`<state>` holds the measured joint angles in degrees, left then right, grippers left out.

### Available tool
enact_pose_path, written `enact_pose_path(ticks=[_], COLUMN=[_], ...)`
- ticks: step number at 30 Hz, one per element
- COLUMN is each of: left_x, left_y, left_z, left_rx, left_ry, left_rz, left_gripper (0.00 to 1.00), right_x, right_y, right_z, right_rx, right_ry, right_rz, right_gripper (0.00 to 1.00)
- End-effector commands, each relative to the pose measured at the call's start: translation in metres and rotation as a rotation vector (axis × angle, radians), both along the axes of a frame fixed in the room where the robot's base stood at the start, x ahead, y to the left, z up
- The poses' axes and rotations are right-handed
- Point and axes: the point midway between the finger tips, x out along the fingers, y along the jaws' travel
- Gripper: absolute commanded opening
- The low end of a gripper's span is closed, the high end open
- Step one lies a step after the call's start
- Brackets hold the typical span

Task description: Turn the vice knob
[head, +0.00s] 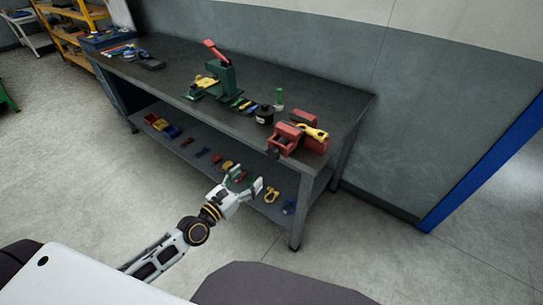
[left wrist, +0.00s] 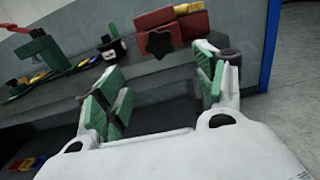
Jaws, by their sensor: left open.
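The red vice (head: 287,137) stands at the front right corner of the workbench, with a yellow piece (head: 312,132) at its top. In the left wrist view the vice (left wrist: 180,19) is at the top centre, and its dark star-shaped knob (left wrist: 159,44) faces me. In the head view the knob (head: 272,153) is small at the vice's front. My left gripper (head: 246,181) is open and empty, in front of the bench and below the vice. Its green-padded fingers (left wrist: 158,88) spread apart in the left wrist view, with the knob beyond them, untouched. My right gripper is not in view.
Open floor (head: 390,260) lies to the right.

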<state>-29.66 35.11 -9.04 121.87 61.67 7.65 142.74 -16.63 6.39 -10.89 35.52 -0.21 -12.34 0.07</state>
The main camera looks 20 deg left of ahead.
Motion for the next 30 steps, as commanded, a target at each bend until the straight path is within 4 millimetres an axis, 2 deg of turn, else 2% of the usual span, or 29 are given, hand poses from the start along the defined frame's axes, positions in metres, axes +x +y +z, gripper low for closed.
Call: enact_pose_path(ticks=[8, 17, 23, 30], left_x=[0.0, 0.002, 0.011, 0.026], left_y=[0.0, -0.001, -0.003, -0.009], left_z=[0.0, 0.0, 0.0, 0.001], left_rx=[-0.01, -0.009, -0.01, -0.01], left_ry=[0.004, 0.004, 0.002, 0.002], left_rz=[0.0, 0.0, 0.001, 0.001], left_gripper=[0.7, 0.7, 0.7, 0.7], right_x=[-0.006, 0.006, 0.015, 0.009], right_y=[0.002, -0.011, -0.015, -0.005], right_z=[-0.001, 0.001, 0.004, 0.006], right_rx=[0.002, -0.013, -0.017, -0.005], right_ry=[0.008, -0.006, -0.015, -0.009], right_rz=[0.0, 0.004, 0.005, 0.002], right_gripper=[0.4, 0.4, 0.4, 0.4])
